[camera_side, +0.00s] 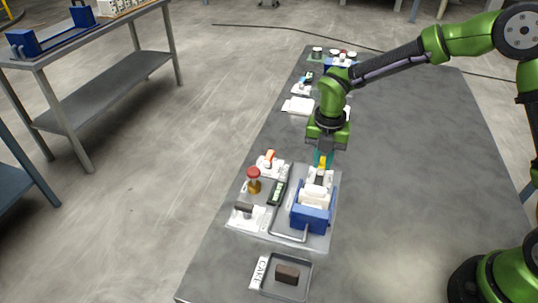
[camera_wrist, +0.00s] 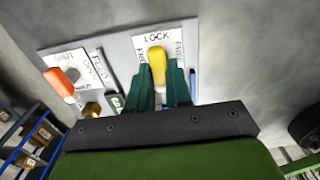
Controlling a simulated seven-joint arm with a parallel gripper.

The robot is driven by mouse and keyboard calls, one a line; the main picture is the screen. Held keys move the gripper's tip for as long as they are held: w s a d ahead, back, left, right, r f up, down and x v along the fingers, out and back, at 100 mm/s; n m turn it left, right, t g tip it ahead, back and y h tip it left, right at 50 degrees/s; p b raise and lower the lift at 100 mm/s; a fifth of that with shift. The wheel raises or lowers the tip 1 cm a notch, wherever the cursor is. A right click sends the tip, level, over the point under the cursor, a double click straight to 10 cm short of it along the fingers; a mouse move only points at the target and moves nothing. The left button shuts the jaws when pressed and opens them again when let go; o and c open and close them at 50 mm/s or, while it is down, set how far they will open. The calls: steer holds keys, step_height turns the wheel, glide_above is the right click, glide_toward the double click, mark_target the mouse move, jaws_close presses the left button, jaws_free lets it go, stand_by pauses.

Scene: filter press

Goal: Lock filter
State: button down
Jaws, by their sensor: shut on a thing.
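A yellow lock lever (camera_wrist: 157,62) stands on a white plate marked LOCK (camera_wrist: 156,37) in the wrist view. In the side view the yellow lever (camera_side: 323,162) is at the far end of the blue and white filter press (camera_side: 311,217). My gripper (camera_wrist: 164,80) has teal fingers on either side of the lever and is shut on it. In the side view my gripper (camera_side: 322,158) reaches down to the lever from above. The fingers hide the lower part of the lever and some of the plate's side lettering.
An orange-handled switch (camera_wrist: 61,82) on a labelled plate is left of the lever. A red-topped knob (camera_side: 254,174) and a dark-handled valve (camera_side: 244,208) stand left of the press. A tray (camera_side: 262,286) with a brown block (camera_side: 287,273) lies in front. The table's right side is clear.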

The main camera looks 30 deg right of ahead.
mark_target(321, 162)
steer(key=c, duration=1)
jaws_free()
steer(key=shift+c, duration=0.2)
steer(key=shift+r, duration=0.1)
step_height(321, 162, up, 17)
steer(key=s+d+r+m+t+y, duration=0.1)
steer(key=s+d+m+t, duration=0.2)
steer(key=s+m, duration=0.7)
steer(key=s+d+r+m+t+y, duration=0.1)
steer(key=s+d+m+t, duration=0.3)
steer(key=s+m, duration=0.6)
steer(key=m, duration=1.1)
steer(key=shift+d+r, duration=0.15)
steer(key=shift+r, duration=0.15)
